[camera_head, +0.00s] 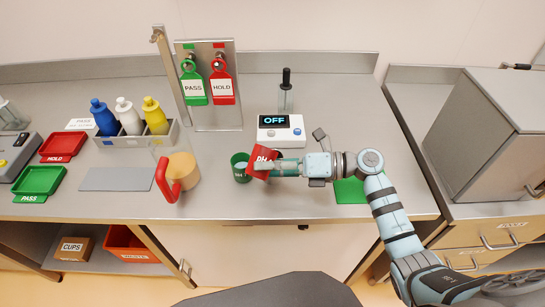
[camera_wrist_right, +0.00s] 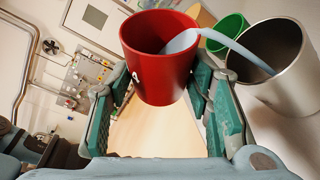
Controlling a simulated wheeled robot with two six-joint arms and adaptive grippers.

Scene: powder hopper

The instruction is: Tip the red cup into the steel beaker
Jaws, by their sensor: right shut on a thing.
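The red cup (camera_head: 259,163) is held tilted above the worktop in the head view. My right gripper (camera_head: 272,167) is shut on it, one finger on each side in the wrist view (camera_wrist_right: 160,105). In the wrist view a pale grey stream (camera_wrist_right: 228,48) runs from inside the red cup (camera_wrist_right: 160,75) over its rim into the steel beaker (camera_wrist_right: 262,88). The beaker's mouth is beside the cup's rim; I cannot make the beaker out clearly in the head view. My left gripper is out of view.
A green cup (camera_head: 239,168) stands close to the red cup. A tan container with a red handle (camera_head: 183,172) stands to its left. A white device reading OFF (camera_head: 281,131) is behind. A rack with several bottles (camera_head: 138,136) and a tag stand (camera_head: 210,112) are farther left.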

